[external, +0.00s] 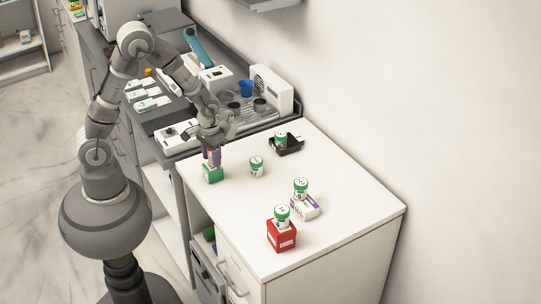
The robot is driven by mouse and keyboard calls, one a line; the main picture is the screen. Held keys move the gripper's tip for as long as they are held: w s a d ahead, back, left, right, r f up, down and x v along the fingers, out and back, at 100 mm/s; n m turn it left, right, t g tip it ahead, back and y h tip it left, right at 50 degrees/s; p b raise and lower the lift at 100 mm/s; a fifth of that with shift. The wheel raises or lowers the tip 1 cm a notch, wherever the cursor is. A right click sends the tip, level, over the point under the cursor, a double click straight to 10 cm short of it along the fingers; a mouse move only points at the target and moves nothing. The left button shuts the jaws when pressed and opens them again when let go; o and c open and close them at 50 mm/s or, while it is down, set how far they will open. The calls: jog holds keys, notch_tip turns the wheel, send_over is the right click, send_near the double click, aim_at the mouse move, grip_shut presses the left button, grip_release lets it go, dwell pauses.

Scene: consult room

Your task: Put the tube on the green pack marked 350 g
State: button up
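A small purple tube (214,158) is upright right below my gripper (211,147). Its lower end is at the top of a green pack (212,175) near the table's left back corner; I cannot tell whether it touches the pack. The pack has a white label, too small to read. My gripper points down at the tube's upper part. The fingers are too small and overlapped to show whether they are shut on it or open around it.
White jars with green lids stand on the white table (345,217): one bare (257,167), one in a black tray (287,147), one on a white-and-purple box (306,208), one on a red box (281,237). The front right of the table is clear. A cluttered counter adjoins behind.

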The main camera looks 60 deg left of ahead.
jog(key=shift+o, duration=0.2)
jog(key=shift+r, duration=0.15)
notch_tip(320, 180, up, 12)
jog(key=p, duration=0.3)
jog(key=shift+p, duration=0.4)
jog(key=w+a+r+m+t, duration=0.1)
jog(key=w+r+t, duration=0.35)
jog(key=r, duration=0.85)
jog(key=w+a+r+t, duration=0.1)
jog(key=w+r+t, duration=0.4)
jog(key=r, duration=0.9)
jog(key=s+a+r+t, duration=0.1)
jog(key=s+r+t, duration=0.2)
jog(key=r, duration=1)
jog(key=s+a+r+m+t, duration=0.1)
jog(key=s+a+r+t, duration=0.1)
jog(key=r, duration=1.1)
jog(key=shift+s+r+t, duration=0.4)
jog(key=shift+s+t, duration=0.05)
jog(key=shift+s, duration=0.1)
notch_tip(320, 180, down, 9)
jog(key=b, duration=0.9)
jog(key=shift+f, duration=0.2)
